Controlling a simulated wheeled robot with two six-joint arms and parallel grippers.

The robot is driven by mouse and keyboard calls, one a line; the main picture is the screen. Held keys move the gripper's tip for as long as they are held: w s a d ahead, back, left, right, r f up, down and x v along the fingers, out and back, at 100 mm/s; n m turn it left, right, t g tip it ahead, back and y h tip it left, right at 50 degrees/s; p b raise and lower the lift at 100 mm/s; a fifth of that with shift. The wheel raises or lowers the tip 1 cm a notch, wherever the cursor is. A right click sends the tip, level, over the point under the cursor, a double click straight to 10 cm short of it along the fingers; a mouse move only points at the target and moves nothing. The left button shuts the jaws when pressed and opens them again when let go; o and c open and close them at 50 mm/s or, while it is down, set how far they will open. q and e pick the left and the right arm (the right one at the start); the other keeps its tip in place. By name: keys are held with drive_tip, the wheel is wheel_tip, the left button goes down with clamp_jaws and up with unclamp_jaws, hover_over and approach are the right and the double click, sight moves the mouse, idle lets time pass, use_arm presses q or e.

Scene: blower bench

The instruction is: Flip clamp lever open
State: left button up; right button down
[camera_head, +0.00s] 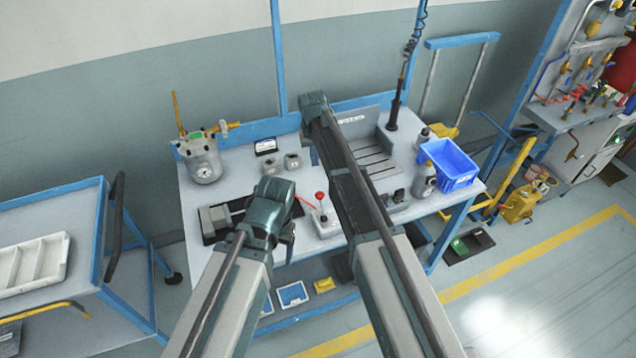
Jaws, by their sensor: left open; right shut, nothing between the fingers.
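A lever with a red ball knob (320,195) stands nearly upright on a small pale base (325,222) near the middle of the bench; I take it for the clamp lever. My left gripper (272,203) is just left of the lever, seen from above and behind; it is open, but its fingers are mostly hidden by its own wrist. A gap shows between it and the red knob. My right gripper (315,106) reaches over the back of the bench, beyond the lever; it is shut and empty. My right arm passes just right of the lever base.
A grey vise-like block (215,217) lies left of my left gripper. A metal pot with a gauge (204,158) stands at back left. A blue bin (450,165) and grey bottle (424,180) stand at the right. A cart with a white tray (32,265) is at far left.

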sight(321, 203)
drive_tip(key=shift+f, duration=0.2)
wheel_tip(321, 203, down, 10)
drive_tip(key=w+b, duration=0.1)
drive_tip(key=b, duration=0.9)
drive_tip(key=s, duration=0.1)
drive_tip(key=s+r, duration=0.1)
drive_tip(key=s+p, duration=0.1)
drive_tip(key=s, duration=0.1)
drive_tip(key=shift+d+r, duration=0.15)
drive_tip(key=shift+d, duration=0.2)
drive_tip(key=shift+s+d+r+t, duration=0.1)
drive_tip(key=shift+s+r+t, duration=0.15)
drive_tip(key=shift+s+t, duration=0.15)
